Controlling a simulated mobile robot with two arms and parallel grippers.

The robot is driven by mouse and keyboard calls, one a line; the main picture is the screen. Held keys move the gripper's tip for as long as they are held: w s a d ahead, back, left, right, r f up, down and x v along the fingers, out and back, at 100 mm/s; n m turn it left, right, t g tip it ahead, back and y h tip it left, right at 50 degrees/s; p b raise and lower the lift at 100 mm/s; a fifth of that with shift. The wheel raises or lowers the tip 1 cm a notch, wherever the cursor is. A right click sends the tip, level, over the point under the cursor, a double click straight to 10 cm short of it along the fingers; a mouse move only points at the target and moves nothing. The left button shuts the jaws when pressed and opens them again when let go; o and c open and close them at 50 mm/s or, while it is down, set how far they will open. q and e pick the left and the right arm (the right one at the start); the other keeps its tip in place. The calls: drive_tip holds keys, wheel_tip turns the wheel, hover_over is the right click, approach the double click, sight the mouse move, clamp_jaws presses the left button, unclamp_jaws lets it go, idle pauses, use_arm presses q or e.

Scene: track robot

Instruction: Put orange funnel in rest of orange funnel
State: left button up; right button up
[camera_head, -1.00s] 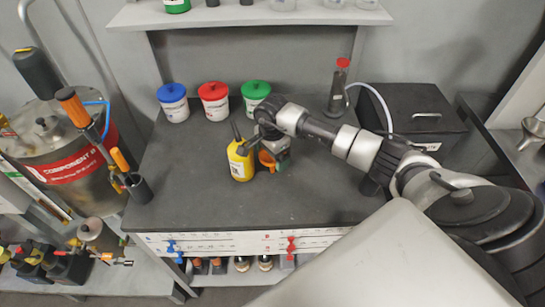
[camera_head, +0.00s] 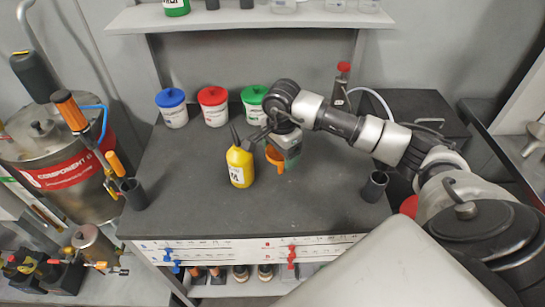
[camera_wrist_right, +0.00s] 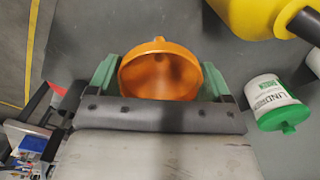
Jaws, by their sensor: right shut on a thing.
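My right gripper (camera_head: 276,154) is shut on the orange funnel (camera_head: 278,164), just right of the yellow bottle (camera_head: 240,168) over the dark worktop. In the right wrist view the funnel (camera_wrist_right: 160,78) sits between the two green fingers, its wide mouth facing the camera. A dark open cup (camera_head: 374,187) stands at the worktop's right side, and another dark cup (camera_head: 135,194) is at its left edge. I cannot tell which thing is the funnel's rest. My left gripper is not in view.
Blue-lidded (camera_head: 172,112), red-lidded (camera_head: 214,110) and green-lidded (camera_head: 252,107) jars stand at the back. A red-topped dark bottle (camera_head: 341,90) and a dark box (camera_head: 415,115) are at the back right. The front middle of the worktop is clear.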

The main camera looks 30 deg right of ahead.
drive_tip(key=s+r+b, duration=0.2)
drive_tip(key=s+r, duration=0.3)
drive_tip(key=s, duration=0.3)
drive_tip(key=s+a+f+n, duration=0.1)
drive_tip(key=a+n, duration=0.5)
drive_tip(key=n, duration=0.2)
drive_tip(key=s+a+f+n, duration=0.2)
drive_tip(key=a+n, duration=0.5)
drive_tip(key=n, duration=0.2)
drive_tip(key=shift+s+f, duration=0.15)
drive_tip(key=shift+f, duration=0.1)
drive_tip(key=shift+a, duration=0.1)
